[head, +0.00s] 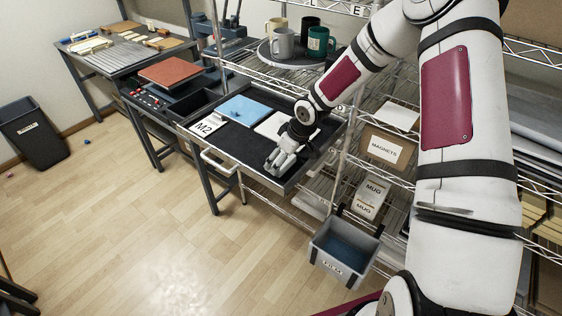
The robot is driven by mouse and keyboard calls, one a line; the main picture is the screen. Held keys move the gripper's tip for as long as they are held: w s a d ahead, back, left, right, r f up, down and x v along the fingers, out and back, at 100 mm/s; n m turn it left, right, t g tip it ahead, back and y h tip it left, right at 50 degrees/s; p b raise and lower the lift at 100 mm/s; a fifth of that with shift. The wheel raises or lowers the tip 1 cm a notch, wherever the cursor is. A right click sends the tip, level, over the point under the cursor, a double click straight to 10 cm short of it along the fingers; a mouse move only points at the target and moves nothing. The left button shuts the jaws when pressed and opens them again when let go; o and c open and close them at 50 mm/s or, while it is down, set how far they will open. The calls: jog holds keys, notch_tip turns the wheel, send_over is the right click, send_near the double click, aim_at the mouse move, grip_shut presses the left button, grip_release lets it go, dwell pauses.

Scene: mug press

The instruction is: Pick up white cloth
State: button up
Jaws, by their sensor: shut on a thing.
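The white cloth (270,124) is in the open drawer, to the right of a folded blue cloth (246,110). My gripper (276,166) reaches down into the drawer from the right, at the near side of the white cloth. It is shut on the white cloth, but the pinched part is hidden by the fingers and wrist. The visible part of the white cloth looks flat and low in the drawer; I cannot tell whether any of it is lifted.
The dark-lined drawer (228,137) has raised walls and an "M2" label. Above it, mugs stand on a round tray (264,56). A grey bin (345,246) hangs below right, near a magnets box (385,148). A press (172,73) stands left. The floor at left is mostly clear.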

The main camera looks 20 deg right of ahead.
aim_at(278, 158)
jog(key=shift+r, duration=0.1)
jog(key=shift+r, duration=0.65)
notch_tip(278, 158, up, 2)
jog(key=shift+s+r, duration=0.1)
jog(key=shift+s, duration=0.05)
jog(key=s+a+r, duration=0.1)
jog(key=s, duration=1.4)
jog(key=shift+s+r, duration=0.15)
jog(key=shift+s, duration=0.25)
jog(key=o, duration=0.4)
jog(key=shift+w, duration=0.1)
jog(key=c, duration=0.5)
